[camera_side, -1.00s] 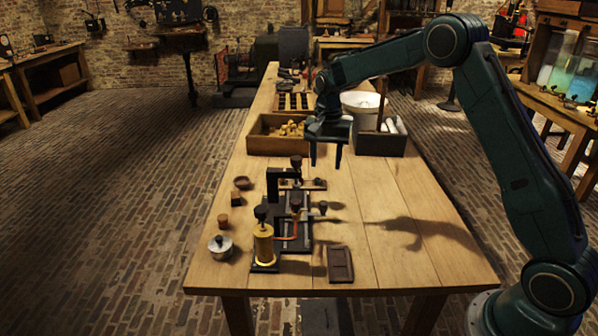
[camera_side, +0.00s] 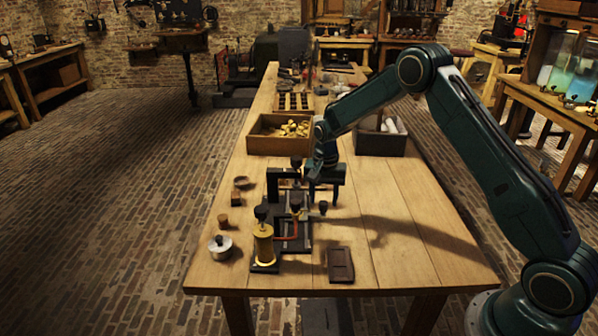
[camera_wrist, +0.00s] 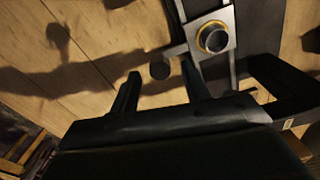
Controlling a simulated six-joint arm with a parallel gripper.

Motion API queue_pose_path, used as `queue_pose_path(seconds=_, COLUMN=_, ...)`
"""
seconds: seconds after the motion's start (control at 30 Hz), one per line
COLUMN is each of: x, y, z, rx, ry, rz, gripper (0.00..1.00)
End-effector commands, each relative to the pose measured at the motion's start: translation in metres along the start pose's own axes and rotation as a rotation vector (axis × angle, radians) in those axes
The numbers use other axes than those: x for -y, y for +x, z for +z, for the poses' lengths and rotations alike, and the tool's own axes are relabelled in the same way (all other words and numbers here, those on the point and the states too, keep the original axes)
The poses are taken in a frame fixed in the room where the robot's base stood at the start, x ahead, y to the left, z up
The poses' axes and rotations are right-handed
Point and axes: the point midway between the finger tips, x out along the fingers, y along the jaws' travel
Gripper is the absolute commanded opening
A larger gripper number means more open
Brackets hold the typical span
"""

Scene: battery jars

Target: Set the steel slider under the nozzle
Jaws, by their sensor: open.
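The steel slider (camera_wrist: 226,25) sits on its rail in the wrist view, with a brass-ringed round opening in its top. A short arm joins it to a round dark knob (camera_wrist: 160,69); the knob also shows in the side view (camera_side: 323,207). My gripper (camera_wrist: 160,78) is open and empty, its two fingers pointing down toward the knob. The knob appears between the fingertips in the wrist view, and I cannot tell whether they are level with it. In the side view my gripper (camera_side: 325,190) is just behind the knob. The black bracket (camera_side: 274,184) stands left of it; the nozzle tip is unclear.
A brass cylinder (camera_side: 263,246) stands at the rail's near end. A dark tray (camera_side: 340,264) lies front right. A lidded metal pot (camera_side: 220,246) and small pieces lie left. A wooden box (camera_side: 262,141) of yellowish pieces stands behind.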

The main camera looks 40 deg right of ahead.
Motion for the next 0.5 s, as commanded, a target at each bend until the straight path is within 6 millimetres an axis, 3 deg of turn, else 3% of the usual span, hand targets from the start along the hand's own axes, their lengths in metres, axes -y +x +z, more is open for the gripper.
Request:
queue_pose_path(seconds=0.2, x=-0.0001, y=0.0131, z=0.0001, rx=0.0, ry=0.0, rz=0.0, gripper=0.47)
queue_pose_path(seconds=0.5, x=-0.0001, y=0.0143, z=0.0001, rx=0.0, ry=0.0, rz=0.0, gripper=0.47)
